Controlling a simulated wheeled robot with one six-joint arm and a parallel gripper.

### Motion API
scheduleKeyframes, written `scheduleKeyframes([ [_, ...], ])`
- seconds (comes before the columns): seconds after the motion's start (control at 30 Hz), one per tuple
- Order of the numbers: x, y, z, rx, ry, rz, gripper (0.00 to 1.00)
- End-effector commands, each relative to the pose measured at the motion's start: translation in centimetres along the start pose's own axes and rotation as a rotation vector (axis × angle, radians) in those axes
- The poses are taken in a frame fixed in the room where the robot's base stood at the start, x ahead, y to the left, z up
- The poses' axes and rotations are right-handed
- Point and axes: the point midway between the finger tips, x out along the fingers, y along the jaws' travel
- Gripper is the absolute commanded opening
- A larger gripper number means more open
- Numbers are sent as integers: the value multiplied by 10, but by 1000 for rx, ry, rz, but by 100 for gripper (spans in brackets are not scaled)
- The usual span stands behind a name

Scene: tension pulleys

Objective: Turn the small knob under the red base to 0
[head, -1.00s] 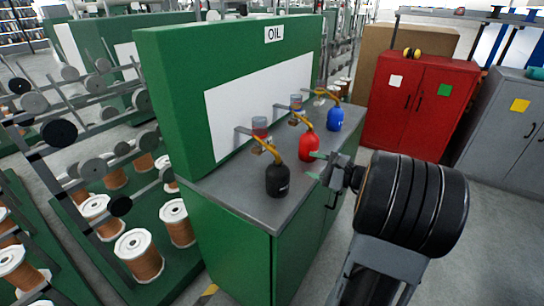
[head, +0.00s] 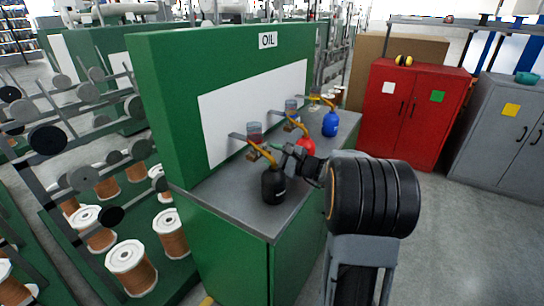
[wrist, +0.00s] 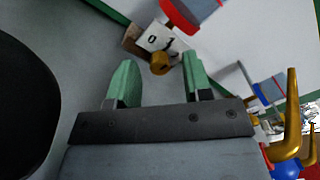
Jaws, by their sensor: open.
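In the wrist view the red base (wrist: 182,14) is at the top, cut by the frame edge. Under it a small brass knob (wrist: 160,63) sits in front of a white plate (wrist: 156,40) marked 0 and 1. The knob's exact setting is hard to tell. My gripper (wrist: 158,60) is open, its green fingers pointing at the knob. The knob appears between the fingertips; contact is not visible. In the head view my gripper (head: 276,149) is by the nearest dispenser (head: 254,134), above the black bottle (head: 273,185).
The blue bottle (head: 330,124) stands farther back. Yellow-brown spouts (head: 262,152) reach out above the bottles. The grey bench top (head: 228,192) is clear at its front left.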

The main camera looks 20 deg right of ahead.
Motion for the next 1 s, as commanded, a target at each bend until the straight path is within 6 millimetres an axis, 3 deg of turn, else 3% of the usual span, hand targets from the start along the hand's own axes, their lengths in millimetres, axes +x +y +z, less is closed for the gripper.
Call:
scheduleKeyframes([
  [0.37,4,0,0,0,0,0,46],
  [0.83,4,0,0,0,0,0,2],
  [1.0,4,1,-1,-8,0,0,0],
])
